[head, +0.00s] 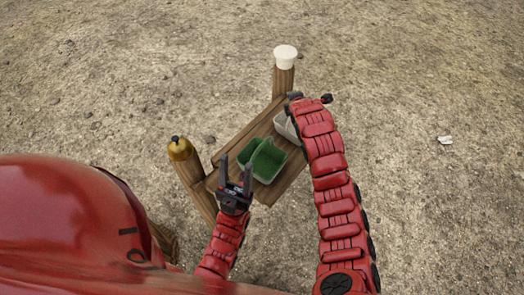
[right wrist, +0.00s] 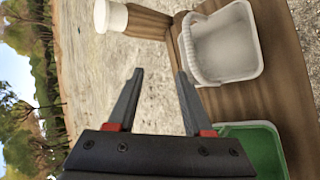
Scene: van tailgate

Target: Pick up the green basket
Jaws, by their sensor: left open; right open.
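The green basket (head: 264,160) sits on a small wooden table (head: 292,177). In the right wrist view part of the green basket (right wrist: 254,146) shows at the lower right, cut off by the edge. My left gripper (head: 236,170) is open and empty at the basket's left near side, its fingers pointing away from me; I cannot tell whether it touches the basket. My right gripper (right wrist: 157,80) is open and empty in its wrist view, with the white basket to its right. In the head view its fingers are hard to make out at the end of the right arm.
A white basket (right wrist: 226,45) stands beside the green one, partly hidden by my right arm in the head view. A white-topped post (head: 285,58) stands at the far table corner, a gold-topped post (head: 180,149) at the left. Open gravel lies around.

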